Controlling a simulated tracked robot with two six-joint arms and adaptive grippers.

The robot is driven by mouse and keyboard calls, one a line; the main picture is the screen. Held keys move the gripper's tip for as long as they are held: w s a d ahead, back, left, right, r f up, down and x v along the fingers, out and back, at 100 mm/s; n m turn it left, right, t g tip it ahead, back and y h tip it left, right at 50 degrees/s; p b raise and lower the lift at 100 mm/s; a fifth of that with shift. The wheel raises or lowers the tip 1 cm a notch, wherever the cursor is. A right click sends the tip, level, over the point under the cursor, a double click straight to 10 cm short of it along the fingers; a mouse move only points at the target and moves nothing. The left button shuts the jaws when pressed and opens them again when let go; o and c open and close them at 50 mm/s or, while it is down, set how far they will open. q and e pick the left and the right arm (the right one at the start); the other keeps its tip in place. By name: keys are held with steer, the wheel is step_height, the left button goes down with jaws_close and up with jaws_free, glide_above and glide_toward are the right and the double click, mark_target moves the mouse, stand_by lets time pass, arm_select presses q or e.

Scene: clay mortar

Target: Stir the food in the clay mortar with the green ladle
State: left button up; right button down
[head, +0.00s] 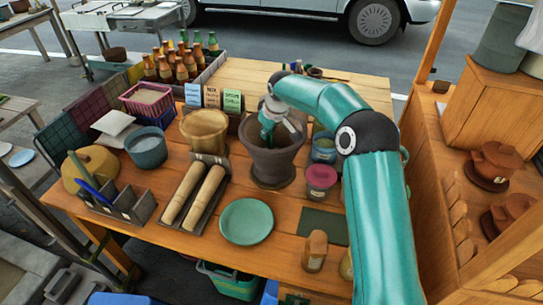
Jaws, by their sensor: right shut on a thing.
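My right arm reaches in from the lower right, over the table. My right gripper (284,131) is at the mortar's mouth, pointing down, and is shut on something. What it holds is most likely the green ladle, but the ladle cannot be clearly told from my own teal and grey parts. The ladle's bowl and the food inside the mortar are hidden. My left gripper is not in view.
A wooden bowl (205,130) stands close left of the mortar. A pink jar (320,181) and a blue-green jar (324,147) stand close right. A green plate (246,222) and a tray with two rolling pins (194,196) lie in front. Bottles (180,67) crowd the back left.

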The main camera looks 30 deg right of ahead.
steer(key=shift+r, duration=0.1)
step_height(320, 180, up, 9)
steer(key=p, duration=0.6)
steer(key=shift+p, duration=0.4)
steer(key=shift+r, duration=0.15)
step_height(320, 180, up, 8)
stand_by(0.3)
